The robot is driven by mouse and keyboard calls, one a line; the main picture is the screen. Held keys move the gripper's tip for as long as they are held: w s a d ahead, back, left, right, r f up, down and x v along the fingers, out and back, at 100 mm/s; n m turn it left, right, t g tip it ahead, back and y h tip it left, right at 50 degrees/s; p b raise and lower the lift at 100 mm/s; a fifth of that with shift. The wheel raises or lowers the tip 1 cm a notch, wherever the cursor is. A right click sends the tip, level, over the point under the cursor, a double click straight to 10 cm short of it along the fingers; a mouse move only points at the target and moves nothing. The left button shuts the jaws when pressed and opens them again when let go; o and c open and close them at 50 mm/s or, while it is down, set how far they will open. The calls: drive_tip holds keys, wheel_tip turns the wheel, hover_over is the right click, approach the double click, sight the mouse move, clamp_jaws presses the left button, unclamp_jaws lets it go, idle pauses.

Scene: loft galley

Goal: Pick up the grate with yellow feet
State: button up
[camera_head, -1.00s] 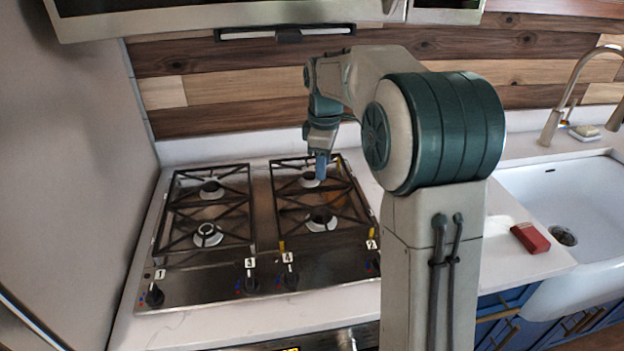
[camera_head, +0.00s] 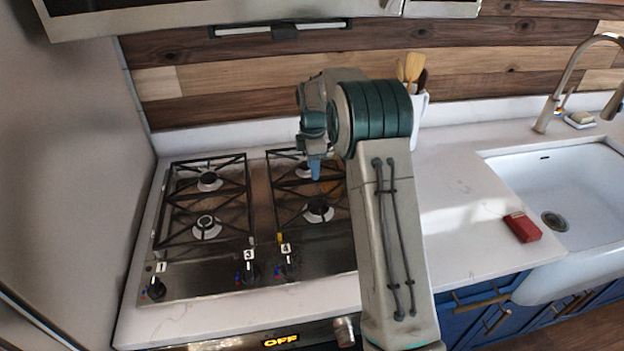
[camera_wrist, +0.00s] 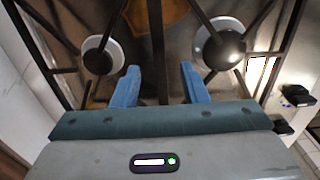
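The grate with yellow feet (camera_head: 280,206) is the right one of two dark grates on the stove. A yellow foot shows at its front left corner in the head view; my arm hides its right part. In the wrist view its bars (camera_wrist: 154,50) cross the picture, and one bar runs between my two blue fingers. My gripper (camera_wrist: 160,82) is open, with a finger on each side of that bar. The fingers look apart from it. In the head view my gripper (camera_head: 315,170) is over the back half of this grate. Its height above the bar is hard to tell.
The other grate (camera_head: 206,203) sits to the left on the same stovetop (camera_head: 200,281). Knobs line the stove's front. A red block (camera_head: 522,227) lies by the sink (camera_head: 570,190). A white holder with utensils (camera_head: 419,110) stands behind my arm. The counter right of my arm is mostly clear.

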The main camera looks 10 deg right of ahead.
drive_tip(key=shift+a+f+p, duration=0.2)
drive_tip(key=shift+f+p, duration=0.8)
drive_tip(key=shift+f, duration=1.85)
drive_tip(key=shift+c, duration=0.3)
drive_tip(key=shift+r, duration=0.1)
clamp_jaws()
